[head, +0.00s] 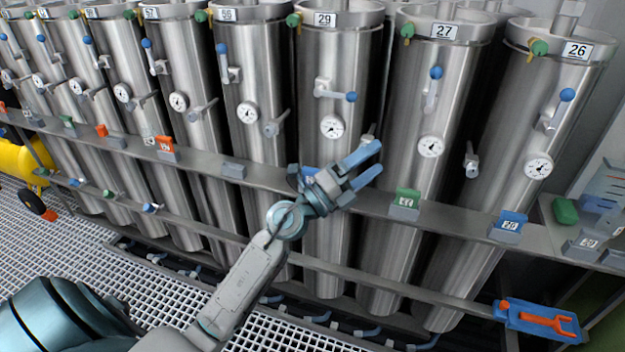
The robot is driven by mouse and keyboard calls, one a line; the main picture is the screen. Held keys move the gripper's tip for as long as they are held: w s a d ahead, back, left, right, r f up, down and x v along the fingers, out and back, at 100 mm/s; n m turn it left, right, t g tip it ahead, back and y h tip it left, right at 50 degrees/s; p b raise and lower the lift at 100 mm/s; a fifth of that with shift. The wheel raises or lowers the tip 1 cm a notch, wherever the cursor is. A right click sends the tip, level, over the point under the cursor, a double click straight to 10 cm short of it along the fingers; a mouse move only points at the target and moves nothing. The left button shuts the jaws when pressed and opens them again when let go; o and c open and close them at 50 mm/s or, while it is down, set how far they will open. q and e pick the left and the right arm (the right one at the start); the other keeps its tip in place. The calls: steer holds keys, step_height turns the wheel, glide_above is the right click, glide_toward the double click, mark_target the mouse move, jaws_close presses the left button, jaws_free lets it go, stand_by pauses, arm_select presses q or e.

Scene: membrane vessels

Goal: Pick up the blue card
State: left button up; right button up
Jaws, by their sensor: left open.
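A blue card (513,219) with a white number label stands in a grey holder on the rail in front of the vessel marked 26. My left gripper (374,164) is open and empty. It is in front of the vessel marked 29, above the rail and well to the left of that card. A small blue patch (304,171) shows beside the gripper's body, partly hidden; I cannot tell whether it is another card. My right gripper is not in view.
A green card (407,198) stands on the rail between my gripper and the blue card. Steel vessels (335,75) with gauges and blue-knobbed valves stand behind. A blue-orange tool (540,319) is low right.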

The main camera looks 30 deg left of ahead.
arm_select(q)
steer(key=w+d+f+m+g+h, duration=0.1)
steer(key=w+d+f+m+g, duration=0.15)
steer(key=m+g, duration=0.3)
steer(key=g+y, duration=1)
steer(key=y, duration=0.4)
glide_toward(312, 170)
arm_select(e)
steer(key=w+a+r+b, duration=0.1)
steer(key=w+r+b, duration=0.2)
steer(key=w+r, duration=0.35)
arm_select(q)
steer(key=x, duration=0.6)
steer(key=shift+s+d+f, duration=0.15)
steer(key=shift+s+d, duration=0.05)
steer(key=shift+w+f, duration=0.2)
steer(key=shift+f, duration=0.15)
steer(key=x, duration=0.3)
steer(key=p+x, duration=0.1)
steer(key=shift+w+a, duration=0.2)
steer(key=shift+a, duration=0.1)
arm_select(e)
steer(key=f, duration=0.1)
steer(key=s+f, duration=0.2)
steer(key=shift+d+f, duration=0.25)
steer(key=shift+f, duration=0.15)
